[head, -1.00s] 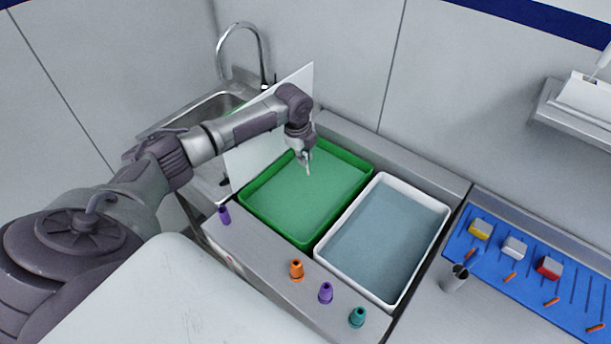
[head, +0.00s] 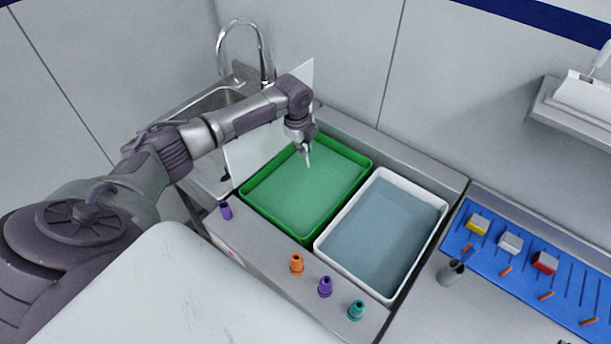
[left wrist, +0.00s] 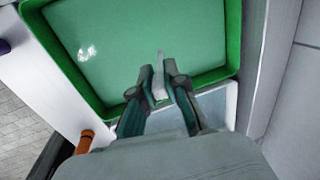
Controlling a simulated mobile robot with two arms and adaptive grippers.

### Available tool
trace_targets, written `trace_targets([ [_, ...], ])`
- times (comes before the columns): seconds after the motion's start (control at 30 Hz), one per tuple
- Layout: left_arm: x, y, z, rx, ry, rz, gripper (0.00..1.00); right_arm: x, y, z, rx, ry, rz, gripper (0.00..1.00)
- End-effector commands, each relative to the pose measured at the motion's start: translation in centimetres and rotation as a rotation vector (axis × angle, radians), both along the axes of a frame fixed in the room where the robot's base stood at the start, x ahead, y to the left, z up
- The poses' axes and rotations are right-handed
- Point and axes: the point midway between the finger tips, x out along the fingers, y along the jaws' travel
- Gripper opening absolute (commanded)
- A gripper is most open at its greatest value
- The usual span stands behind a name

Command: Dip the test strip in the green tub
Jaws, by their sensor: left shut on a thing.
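The green tub (head: 247,205) holds pale green liquid and stands left of a white tub. My left gripper (head: 304,147) is over the tub's far part, pointing down. In the left wrist view its fingers (left wrist: 161,84) are shut on a small pale test strip (left wrist: 160,65), whose free end sticks out past the fingertips. The strip also shows as a short white tip (head: 309,159) in the head view, over the green liquid. I cannot tell whether its tip touches the liquid. My right gripper is not in view.
The white tub (head: 330,262) holds grey-blue liquid. A white panel (head: 237,160) and a sink (head: 200,120) are left of the green tub. A cup (head: 450,272) stands right.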

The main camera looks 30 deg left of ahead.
Motion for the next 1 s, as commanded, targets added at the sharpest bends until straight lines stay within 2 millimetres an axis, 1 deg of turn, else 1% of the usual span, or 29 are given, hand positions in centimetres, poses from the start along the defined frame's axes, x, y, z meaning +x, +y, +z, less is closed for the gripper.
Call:
trace_targets([
  [0.33, 0.0, 0.0, 0.3, 0.000, -0.001, 0.000, 0.03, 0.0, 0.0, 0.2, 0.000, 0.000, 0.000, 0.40],
  [0.57, 0.0, 0.0, 2.4, 0.000, -0.002, 0.000, 0.03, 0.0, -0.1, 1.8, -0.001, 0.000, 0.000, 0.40],
  [0.63, 0.1, 0.1, 2.8, 0.001, -0.002, 0.001, 0.03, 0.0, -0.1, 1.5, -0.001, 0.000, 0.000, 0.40],
  [0.8, 0.0, 0.0, 4.0, 0.000, -0.001, 0.000, 0.03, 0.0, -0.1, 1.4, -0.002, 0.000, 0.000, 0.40],
  [1.0, 0.0, 0.0, 4.0, 0.000, 0.000, 0.000, 0.03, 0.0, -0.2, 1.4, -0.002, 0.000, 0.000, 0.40],
])
